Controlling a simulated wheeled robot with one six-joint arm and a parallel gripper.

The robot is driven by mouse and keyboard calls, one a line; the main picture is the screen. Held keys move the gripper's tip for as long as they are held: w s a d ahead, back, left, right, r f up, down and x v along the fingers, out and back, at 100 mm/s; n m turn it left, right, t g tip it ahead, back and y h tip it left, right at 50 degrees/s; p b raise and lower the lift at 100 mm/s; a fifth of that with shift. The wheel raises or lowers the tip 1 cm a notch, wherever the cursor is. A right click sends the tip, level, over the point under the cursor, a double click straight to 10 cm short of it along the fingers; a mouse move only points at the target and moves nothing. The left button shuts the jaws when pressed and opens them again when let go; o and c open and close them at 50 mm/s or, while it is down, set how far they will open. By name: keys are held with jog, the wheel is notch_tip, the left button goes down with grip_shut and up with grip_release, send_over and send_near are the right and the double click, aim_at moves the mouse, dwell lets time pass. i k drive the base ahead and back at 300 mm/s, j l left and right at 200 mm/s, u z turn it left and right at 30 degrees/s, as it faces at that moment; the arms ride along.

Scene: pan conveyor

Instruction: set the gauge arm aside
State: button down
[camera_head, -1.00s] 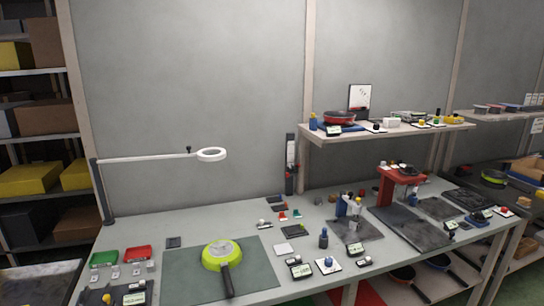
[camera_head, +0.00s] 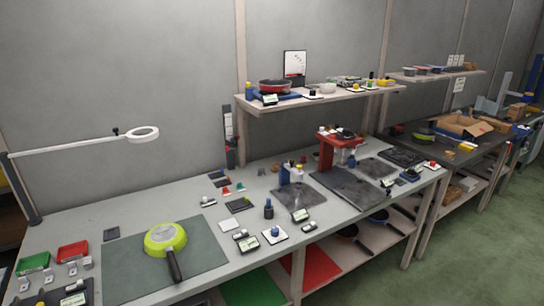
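I cannot tell for certain which piece is the gauge arm. A white swing arm with a ring head (camera_head: 143,134) reaches over the left part of the workbench (camera_head: 120,202) from a dark post. A red stand (camera_head: 327,150) with a dark round piece on it stands toward the bench's right. A lime-green pan (camera_head: 163,236) with a dark handle rests on a dark mat (camera_head: 203,257). Several small gauge-like devices with displays lie along the bench, one of them near the front middle (camera_head: 248,244). My gripper is not in view.
Green (camera_head: 35,262) and red (camera_head: 73,251) trays sit at the bench's left. A raised shelf (camera_head: 310,99) holds a red pan (camera_head: 274,86). Dark plates (camera_head: 347,187) cover part of the bench's right. Open green floor (camera_head: 440,255) lies at the lower right.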

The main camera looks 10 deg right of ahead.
aim_at(298, 177)
jog(key=i+l, duration=0.25)
jog(key=i, duration=0.25)
jog(key=i+l+u, duration=0.15)
jog(key=i, duration=0.3)
jog(key=i+l, duration=0.4)
jog(key=i+u, duration=0.05)
jog(key=i, duration=0.05)
